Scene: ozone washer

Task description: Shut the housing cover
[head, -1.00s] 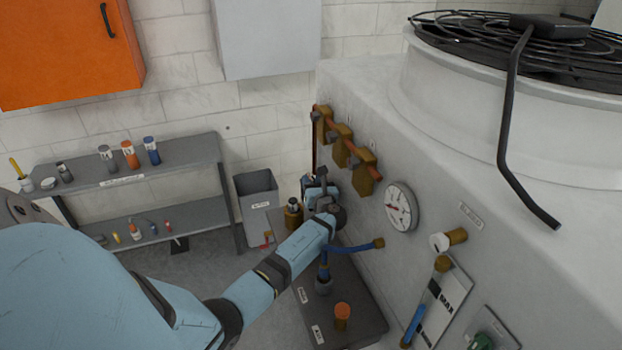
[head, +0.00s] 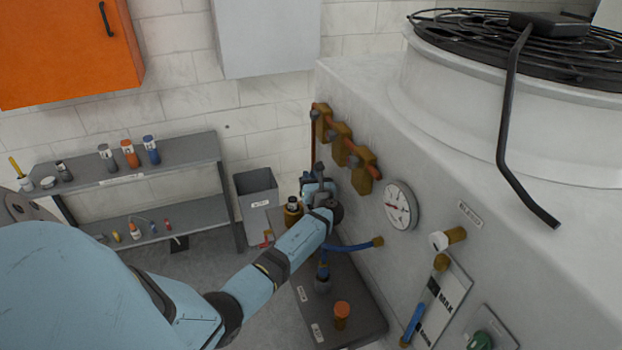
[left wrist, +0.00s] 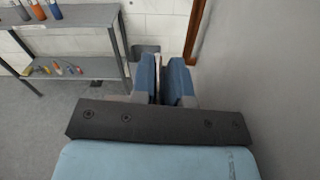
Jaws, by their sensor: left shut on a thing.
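My left arm comes in from the left, and my left gripper (head: 318,186) is beside the pale machine's side wall, below the brass valves. In the left wrist view its two blue fingers (left wrist: 163,82) are close together, with a thin sliver of something between them. The gripper hides what it holds, so I cannot tell which part it is. I cannot clearly make out a housing cover in either view. My right gripper is not in view.
A dark bench (head: 365,322) stands below. A grey shelf (head: 190,160) and a grey bin (head: 256,190) stand at the wall.

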